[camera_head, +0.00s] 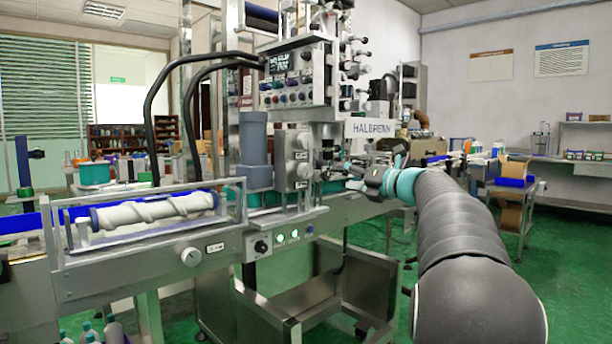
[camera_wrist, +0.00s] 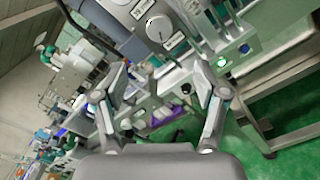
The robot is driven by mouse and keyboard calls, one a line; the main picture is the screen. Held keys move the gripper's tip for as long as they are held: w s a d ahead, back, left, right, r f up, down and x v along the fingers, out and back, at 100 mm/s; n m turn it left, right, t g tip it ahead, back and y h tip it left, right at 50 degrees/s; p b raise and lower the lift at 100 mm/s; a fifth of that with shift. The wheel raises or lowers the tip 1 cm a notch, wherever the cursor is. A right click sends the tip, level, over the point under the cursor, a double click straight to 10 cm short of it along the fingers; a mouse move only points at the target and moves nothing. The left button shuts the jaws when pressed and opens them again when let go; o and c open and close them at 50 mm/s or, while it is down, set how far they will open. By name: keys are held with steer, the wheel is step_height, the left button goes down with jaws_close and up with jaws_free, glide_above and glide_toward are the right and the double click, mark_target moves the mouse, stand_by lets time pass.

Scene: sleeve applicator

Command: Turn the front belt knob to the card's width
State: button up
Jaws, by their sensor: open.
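My gripper (camera_head: 368,183) is open and empty in front of the sleeve machine, to the right of its two grey knob boxes (camera_head: 297,157). In the wrist view its two fingers stand wide apart (camera_wrist: 160,84), with machine parts beyond them. A silver knob (camera_head: 191,257) sits on the front panel of the conveyor, far left of my gripper, beside a small label (camera_head: 215,247). A black knob (camera_head: 262,246) is right of that label. I cannot tell which is the front belt knob, and no width card is readable. The wrist view shows a pale round knob (camera_wrist: 180,37) on a grey box.
A white spiral roller (camera_head: 155,212) lies in a metal frame at the left. A control panel (camera_head: 290,80) stands above the boxes. An open steel stand (camera_head: 350,292) is below the machine.

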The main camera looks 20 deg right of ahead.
mark_target(308, 172)
steer(key=p+x, duration=0.1)
steer(key=x, duration=1.2)
steer(key=shift+w+a, duration=0.1)
steer(key=shift+w, duration=0.2)
steer(key=c, duration=1.1)
